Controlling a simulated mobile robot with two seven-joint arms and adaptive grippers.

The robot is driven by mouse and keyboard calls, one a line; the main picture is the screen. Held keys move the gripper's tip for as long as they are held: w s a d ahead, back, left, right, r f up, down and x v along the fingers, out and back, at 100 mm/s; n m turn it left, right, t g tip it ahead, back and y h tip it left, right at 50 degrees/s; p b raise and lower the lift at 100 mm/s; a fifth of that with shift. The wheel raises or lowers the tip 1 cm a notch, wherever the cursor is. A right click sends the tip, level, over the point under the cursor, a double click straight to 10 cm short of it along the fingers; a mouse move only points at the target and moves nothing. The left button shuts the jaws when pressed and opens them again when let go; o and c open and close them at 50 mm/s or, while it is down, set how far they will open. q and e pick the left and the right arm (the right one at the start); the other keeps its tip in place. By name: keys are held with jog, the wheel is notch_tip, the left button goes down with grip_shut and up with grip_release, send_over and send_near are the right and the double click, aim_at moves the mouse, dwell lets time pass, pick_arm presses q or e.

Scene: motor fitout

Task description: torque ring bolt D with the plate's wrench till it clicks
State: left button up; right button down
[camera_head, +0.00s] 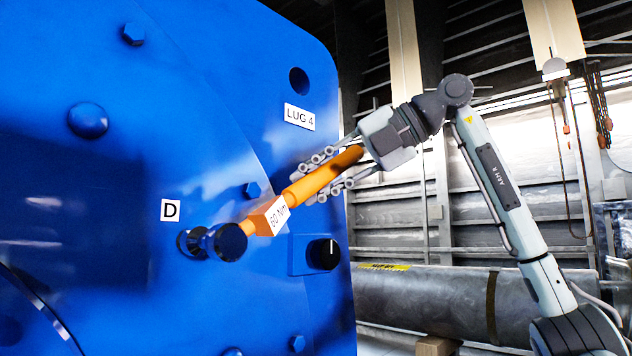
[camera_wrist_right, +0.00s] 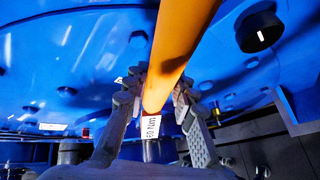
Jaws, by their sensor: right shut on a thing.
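The orange torque wrench (camera_head: 297,193) with a white "60 Nm" tag slants up to the right across the blue motor face. Its dark round head (camera_head: 230,242) is at ring bolt D (camera_head: 186,242), just below the "D" label (camera_head: 171,210). The head covers part of the bolt, so I cannot tell how fully it is seated. My right gripper (camera_head: 328,178) is shut on the wrench handle. In the right wrist view the orange handle (camera_wrist_right: 182,45) runs between the fingers (camera_wrist_right: 163,95). My left gripper is not in view.
A black knob (camera_head: 324,254) on a blue block stands out below the handle. Other bolts (camera_head: 88,120) and a "LUG 4" label (camera_head: 299,117) are on the blue face. A large grey cylinder (camera_head: 440,300) lies behind my right arm. Hanging chains (camera_head: 600,105) are at the far right.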

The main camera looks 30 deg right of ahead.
jog(key=shift+w+a+r, duration=0.1)
jog(key=shift+w+a, duration=0.1)
jog(key=shift+w, duration=0.25)
jog(key=shift+w+a+r, duration=0.1)
jog(key=shift+w+a, duration=0.05)
jog(key=shift+w, duration=0.3)
jog(key=shift+f, duration=0.2)
jog(key=shift+w+d+f+m+y+b, duration=0.1)
jog(key=shift+d+f+m+y+b, duration=0.2)
jog(key=shift+f+b, duration=0.2)
jog(key=shift+w+d+f+m+y+b, duration=0.1)
jog(key=shift+d+f+m+y+b, duration=0.1)
jog(key=shift+d+f+y+b, duration=0.2)
jog(key=shift+a+f, duration=0.1)
jog(key=s+d+b, duration=0.1)
jog(key=s+d, duration=0.1)
jog(key=s, duration=0.4)
jog(key=shift+s+d, duration=0.2)
jog(key=shift+s, duration=0.1)
dwell(0.6)
jog(key=shift+f, duration=0.1)
